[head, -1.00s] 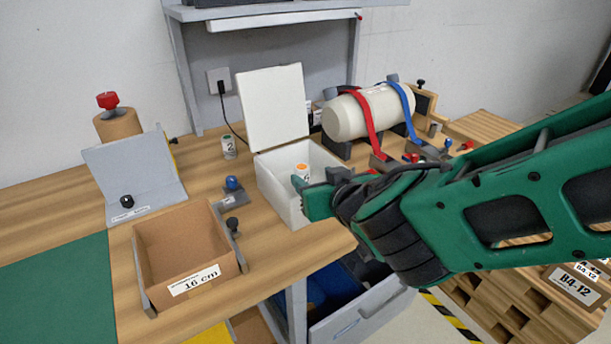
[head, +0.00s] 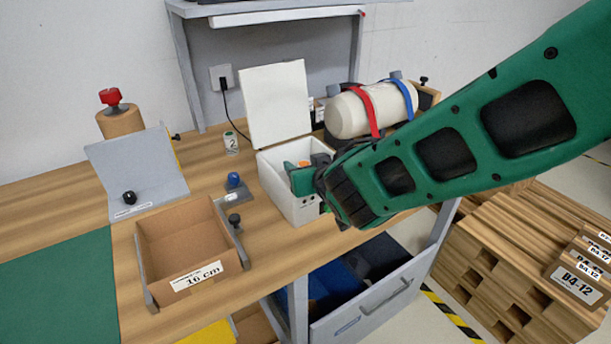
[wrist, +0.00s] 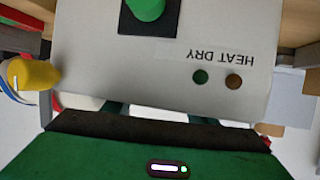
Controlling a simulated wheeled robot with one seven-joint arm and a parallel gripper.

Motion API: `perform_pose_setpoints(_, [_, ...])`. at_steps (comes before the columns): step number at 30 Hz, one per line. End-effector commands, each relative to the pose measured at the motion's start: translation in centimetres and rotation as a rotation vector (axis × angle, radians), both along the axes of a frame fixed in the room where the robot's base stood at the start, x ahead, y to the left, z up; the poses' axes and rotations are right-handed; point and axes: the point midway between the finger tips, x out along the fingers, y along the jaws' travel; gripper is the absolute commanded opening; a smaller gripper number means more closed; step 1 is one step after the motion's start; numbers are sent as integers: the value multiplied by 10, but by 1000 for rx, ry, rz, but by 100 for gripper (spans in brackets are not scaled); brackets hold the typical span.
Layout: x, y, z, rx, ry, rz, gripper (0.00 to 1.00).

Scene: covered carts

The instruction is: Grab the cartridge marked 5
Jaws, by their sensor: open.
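A white lidded box (head: 295,207) stands open on the bench in the head view, its lid (head: 277,105) raised. A cartridge with an orange top (head: 304,163) is inside it, mostly hidden by the box wall and my gripper; its mark cannot be read now. My gripper (head: 300,177) is open, with its green fingers at the box opening, overlapping the cartridge in the picture. I cannot tell whether they touch it. The wrist view shows the box's face (wrist: 150,75) upside down, with "HEAT DRY" lettering and a green button (wrist: 146,8); no cartridge shows there.
A cartridge marked 2 (head: 231,143) stands left of the box. A cardboard tray marked 16 cm (head: 197,275) and a blue-knobbed fixture (head: 234,184) are nearer. A strapped white cylinder (head: 348,116) lies behind my arm. A drawer below the bench (head: 378,300) is open.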

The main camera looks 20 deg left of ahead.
Motion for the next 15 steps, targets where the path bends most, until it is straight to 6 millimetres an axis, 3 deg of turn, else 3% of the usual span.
perform_pose_setpoints(6, [0,0,0,0,0,0,52])
perform_pose_setpoints(12, [0,0,0,0,0,0,5])
perform_pose_setpoints(15, [0,1,0,0,0,0,5])
